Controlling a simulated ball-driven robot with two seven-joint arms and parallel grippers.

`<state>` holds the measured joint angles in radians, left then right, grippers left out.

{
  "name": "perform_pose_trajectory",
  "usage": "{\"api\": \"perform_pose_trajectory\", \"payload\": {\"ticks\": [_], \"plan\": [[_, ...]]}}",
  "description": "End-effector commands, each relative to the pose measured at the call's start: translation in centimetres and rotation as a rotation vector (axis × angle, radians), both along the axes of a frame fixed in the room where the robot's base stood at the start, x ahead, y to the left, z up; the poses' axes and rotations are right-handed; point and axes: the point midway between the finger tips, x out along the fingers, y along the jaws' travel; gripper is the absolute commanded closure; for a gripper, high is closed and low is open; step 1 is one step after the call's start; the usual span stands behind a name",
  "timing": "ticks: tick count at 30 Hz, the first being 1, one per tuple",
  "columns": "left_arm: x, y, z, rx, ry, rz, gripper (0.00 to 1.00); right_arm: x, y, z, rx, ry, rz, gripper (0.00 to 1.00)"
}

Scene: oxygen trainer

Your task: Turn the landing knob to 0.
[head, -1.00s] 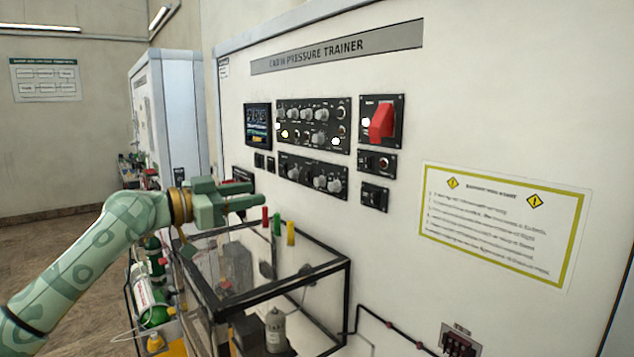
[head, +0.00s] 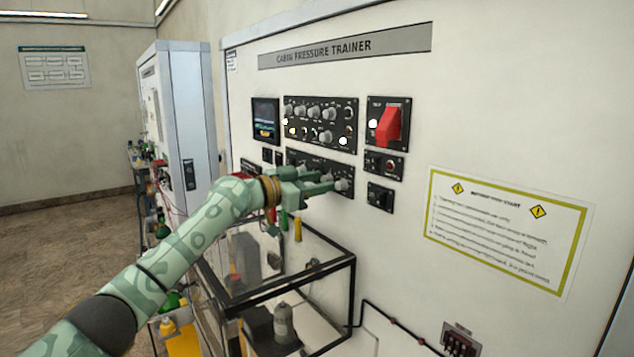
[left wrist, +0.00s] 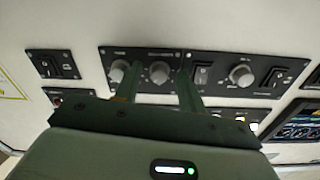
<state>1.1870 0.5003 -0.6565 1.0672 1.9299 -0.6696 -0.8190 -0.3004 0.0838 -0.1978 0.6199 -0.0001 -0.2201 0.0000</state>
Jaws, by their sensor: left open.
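The lower black knob panel (head: 350,170) is on the trainer wall, partly covered by my left gripper (head: 328,183). The gripper is open, with its fingertips close to the panel. One grey knob (head: 344,184) shows just right of the fingertips. In the left wrist view my two fingers (left wrist: 160,88) reach up to the panel, with a round grey knob (left wrist: 160,72) between them and another knob (left wrist: 121,71) beside the left finger. A third knob (left wrist: 242,74) is farther right. The labels are too small to tell which is the landing knob. My right gripper is not in view.
An upper knob panel (head: 320,122), a screen (head: 265,120) and a red guarded switch (head: 389,125) sit above. Small switch panels (head: 380,197) are at the right. A black-framed clear case (head: 352,290) stands below my left gripper.

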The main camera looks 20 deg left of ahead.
Motion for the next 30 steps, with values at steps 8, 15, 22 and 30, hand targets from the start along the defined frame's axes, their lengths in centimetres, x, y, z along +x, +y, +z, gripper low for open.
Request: {"api": "perform_pose_trajectory", "payload": {"ticks": [8,15,22,30], "plan": [[0.0,0.0,0.0,0.000,0.000,0.000,1.00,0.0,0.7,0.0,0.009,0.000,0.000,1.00],[0.0,0.0,0.0,-0.019,0.014,0.001,1.00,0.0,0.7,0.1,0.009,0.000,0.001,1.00],[0.0,0.0,0.1,-0.105,0.081,-0.001,1.00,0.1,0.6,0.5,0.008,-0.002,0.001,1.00],[-0.1,0.0,0.2,-0.288,0.223,0.000,1.00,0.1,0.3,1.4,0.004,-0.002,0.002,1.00]]}}
